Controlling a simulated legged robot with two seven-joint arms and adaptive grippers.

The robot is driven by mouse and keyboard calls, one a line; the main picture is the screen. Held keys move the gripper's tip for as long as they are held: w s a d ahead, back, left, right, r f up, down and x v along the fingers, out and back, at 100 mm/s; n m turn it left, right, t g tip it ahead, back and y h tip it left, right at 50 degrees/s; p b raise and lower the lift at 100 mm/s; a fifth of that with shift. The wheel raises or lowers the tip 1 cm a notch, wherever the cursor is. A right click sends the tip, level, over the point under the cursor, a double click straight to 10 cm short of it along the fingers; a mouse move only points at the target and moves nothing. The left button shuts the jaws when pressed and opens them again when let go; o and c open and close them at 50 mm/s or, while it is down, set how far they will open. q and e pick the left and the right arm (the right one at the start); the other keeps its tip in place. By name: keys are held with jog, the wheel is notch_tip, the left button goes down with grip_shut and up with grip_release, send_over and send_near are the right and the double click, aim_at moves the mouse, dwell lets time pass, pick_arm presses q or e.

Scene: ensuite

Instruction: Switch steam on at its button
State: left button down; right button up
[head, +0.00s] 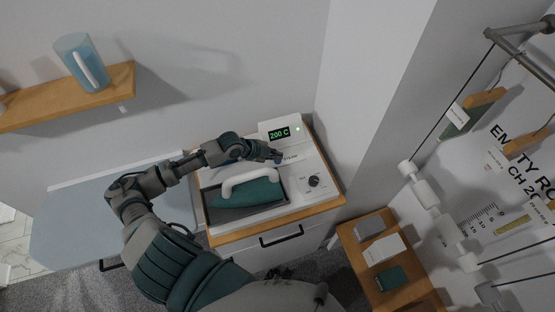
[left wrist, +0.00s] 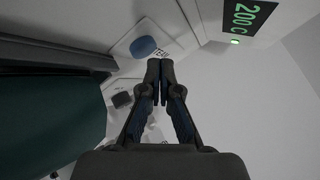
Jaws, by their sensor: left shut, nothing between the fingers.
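The steam button is a round blue button (left wrist: 143,47) on a white plate, beside a partly hidden label, in the left wrist view. My left gripper (left wrist: 160,78) is shut and empty, its fingertips close to the button and label. Whether they touch cannot be told. In the head view the left gripper (head: 276,156) is over the back of the white ironing station, just left of the steam label (head: 291,157), and hides much of the button area. My right gripper is not in view.
A teal iron (head: 248,193) with a white handle rests in its tray. A dark dial (head: 314,181) is at the right. The display (head: 279,133) reads 200 C, beside a lit green light (head: 298,128). An ironing board (head: 75,225) extends left; a wall stands behind.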

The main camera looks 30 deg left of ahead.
aim_at(276, 161)
pick_arm(q)
jog(key=shift+f, duration=0.75)
dwell(0.8)
jog(key=shift+r, duration=0.1)
jog(key=shift+r+p, duration=0.8)
jog(key=shift+p, duration=0.05)
notch_tip(276, 161, up, 5)
jog(key=p, duration=0.4)
jog(key=shift+p, duration=0.4)
